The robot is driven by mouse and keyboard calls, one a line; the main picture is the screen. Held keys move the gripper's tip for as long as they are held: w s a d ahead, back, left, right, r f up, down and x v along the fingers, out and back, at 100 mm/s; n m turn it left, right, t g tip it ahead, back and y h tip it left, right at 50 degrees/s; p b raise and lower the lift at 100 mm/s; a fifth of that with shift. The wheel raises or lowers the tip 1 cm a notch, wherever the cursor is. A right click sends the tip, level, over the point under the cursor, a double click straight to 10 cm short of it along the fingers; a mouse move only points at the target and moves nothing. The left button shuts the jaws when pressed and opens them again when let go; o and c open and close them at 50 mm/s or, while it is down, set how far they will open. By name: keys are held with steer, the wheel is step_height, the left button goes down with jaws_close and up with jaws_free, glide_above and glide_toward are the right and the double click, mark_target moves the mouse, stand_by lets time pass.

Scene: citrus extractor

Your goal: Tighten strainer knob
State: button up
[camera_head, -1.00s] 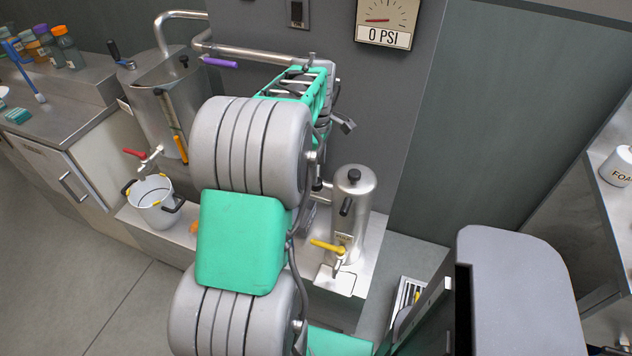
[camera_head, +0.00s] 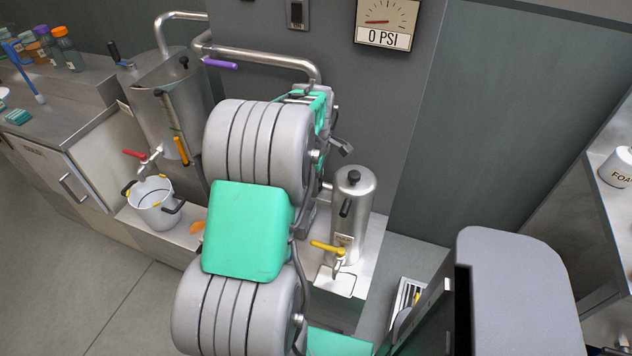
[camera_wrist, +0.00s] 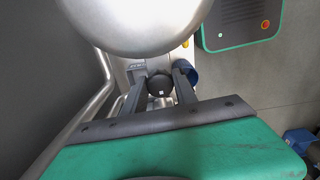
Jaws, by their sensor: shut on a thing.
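In the wrist view a round black knob (camera_wrist: 160,86) with a small pale mark sits between the two dark fingers of my gripper (camera_wrist: 160,74). I take it for the strainer knob. My gripper is shut on it, with a finger on each side. A large silver rounded housing (camera_wrist: 140,22) is just above the knob in that picture. In the head view my arm hides the gripper and the held knob. A steel cylinder (camera_head: 352,222) with a black top knob stands to the right of my arm.
A steel tank (camera_head: 172,105) with a red-handled tap stands left of my arm, above a pot (camera_head: 154,200). A yellow-handled tap (camera_head: 327,248) is on the steel cylinder. A pipe (camera_head: 270,60) runs along the wall behind. The gauge (camera_head: 386,25) reads 0 PSI.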

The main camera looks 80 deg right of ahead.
jaws_close()
steer(key=shift+m, duration=0.3)
steer(key=m, duration=0.3)
steer(key=m+p, duration=0.1)
steer(key=m, duration=0.9)
steer(key=shift+r, duration=0.1)
steer(key=shift+d+m+p, duration=0.1)
steer(key=shift+m+p, duration=0.2)
steer(key=shift+m, duration=2.2)
steer(key=shift+r, duration=0.1)
